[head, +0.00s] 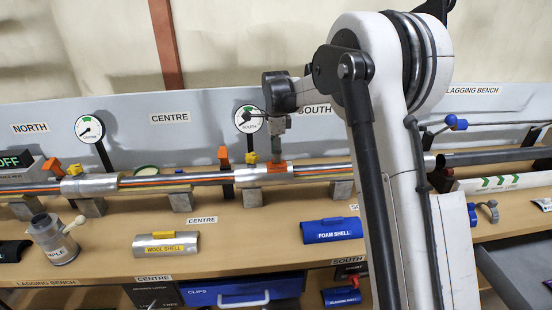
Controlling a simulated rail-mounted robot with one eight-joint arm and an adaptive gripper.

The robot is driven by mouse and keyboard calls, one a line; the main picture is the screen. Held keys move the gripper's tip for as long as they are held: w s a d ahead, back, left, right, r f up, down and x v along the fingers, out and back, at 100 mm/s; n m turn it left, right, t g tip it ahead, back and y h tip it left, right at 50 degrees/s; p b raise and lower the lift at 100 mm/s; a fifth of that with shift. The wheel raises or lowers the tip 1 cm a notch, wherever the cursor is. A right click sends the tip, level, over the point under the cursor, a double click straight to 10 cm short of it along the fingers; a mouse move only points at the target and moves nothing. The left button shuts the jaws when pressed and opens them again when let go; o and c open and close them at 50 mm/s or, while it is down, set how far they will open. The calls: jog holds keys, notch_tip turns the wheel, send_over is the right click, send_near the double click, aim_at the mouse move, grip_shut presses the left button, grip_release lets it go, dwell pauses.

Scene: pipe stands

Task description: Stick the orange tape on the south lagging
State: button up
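A silvery lagging sleeve (252,177) sits around the pipe below the gauge marked SOUTH. A small orange piece, which looks like the orange tape (278,168), is at the top right part of this sleeve. My gripper (276,155) points down from above, directly over the orange piece, and seems to touch it. The fingers are too small to tell whether they are open or shut on it. My arm hides the pipe and bench to the right of the sleeve.
Another silvery sleeve (90,186) is on the pipe at left. Pipe stands (342,190) carry the pipe. Orange and yellow handles (223,156) stand beside the south sleeve. The wool shell (166,244) and blue foam shell (331,230) lie in front, with bare bench between them.

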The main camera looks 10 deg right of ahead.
notch_tip(320, 180, up, 10)
jog(key=shift+f, duration=0.2)
jog(key=shift+s, duration=0.1)
jog(key=s+r+n+t, duration=0.2)
jog(key=s+r+n, duration=0.25)
jog(key=s, duration=0.65)
jog(key=s+r+n+t, duration=0.2)
jog(key=s+r+n, duration=0.3)
jog(key=s, duration=0.6)
jog(key=s+f+n+t, duration=0.1)
jog(key=s+f+n, duration=0.4)
jog(key=s, duration=0.4)
jog(key=s+f+n+t, duration=0.2)
jog(key=s+f+n, duration=0.3)
jog(key=s, duration=0.5)
jog(key=shift+s, duration=0.3)
